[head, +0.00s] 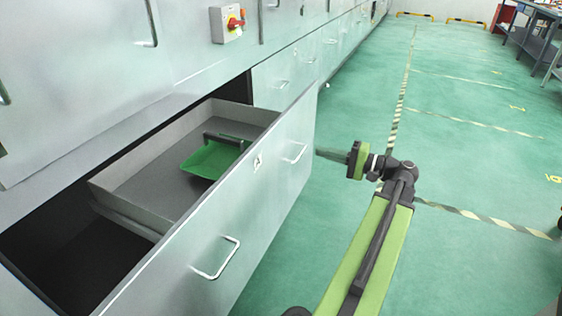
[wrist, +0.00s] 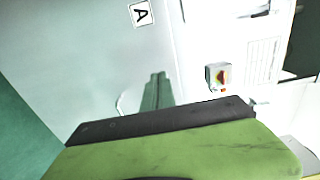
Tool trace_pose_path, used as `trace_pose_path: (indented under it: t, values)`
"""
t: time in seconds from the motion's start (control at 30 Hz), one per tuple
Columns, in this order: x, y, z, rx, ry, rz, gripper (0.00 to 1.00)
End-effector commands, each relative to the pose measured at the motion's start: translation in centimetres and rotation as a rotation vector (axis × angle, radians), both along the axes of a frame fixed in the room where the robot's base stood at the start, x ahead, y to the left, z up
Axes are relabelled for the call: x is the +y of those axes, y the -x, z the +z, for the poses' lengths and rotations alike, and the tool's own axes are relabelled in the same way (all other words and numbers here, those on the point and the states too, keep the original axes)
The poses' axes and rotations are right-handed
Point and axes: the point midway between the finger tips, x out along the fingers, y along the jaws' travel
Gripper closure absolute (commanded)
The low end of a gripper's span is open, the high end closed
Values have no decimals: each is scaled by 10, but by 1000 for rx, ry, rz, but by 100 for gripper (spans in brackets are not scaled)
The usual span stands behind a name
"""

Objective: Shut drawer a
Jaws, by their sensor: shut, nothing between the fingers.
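Drawer a (head: 228,222) is a grey metal drawer that stands open, pulled out from the cabinet row. Its front has two bar handles, and the label A (wrist: 140,12) shows on it in the wrist view. My gripper (head: 322,153) is shut and empty, in front of the drawer front near its far handle (head: 295,153). In the wrist view the closed fingers (wrist: 157,82) point at the drawer front beside a handle. I cannot tell whether the fingertips touch the front.
A green dustpan-like item (head: 210,160) lies inside the drawer. A red and yellow switch (head: 234,21) is on the cabinet (head: 90,70) above. The green floor (head: 470,150) to the right is clear, with striped lines. A workbench (head: 540,30) stands far right.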

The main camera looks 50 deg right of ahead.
Motion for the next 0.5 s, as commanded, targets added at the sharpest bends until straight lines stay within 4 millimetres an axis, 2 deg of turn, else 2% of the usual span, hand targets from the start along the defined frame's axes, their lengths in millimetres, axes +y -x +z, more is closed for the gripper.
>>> trace_pose_path:
  t: [0.13,0.23,0.5]
  values:
    - [0,-1,2,1,0,-1,100]
    - [3,-9,2,1,0,0,100]
    - [22,-61,2,1,0,2,100]
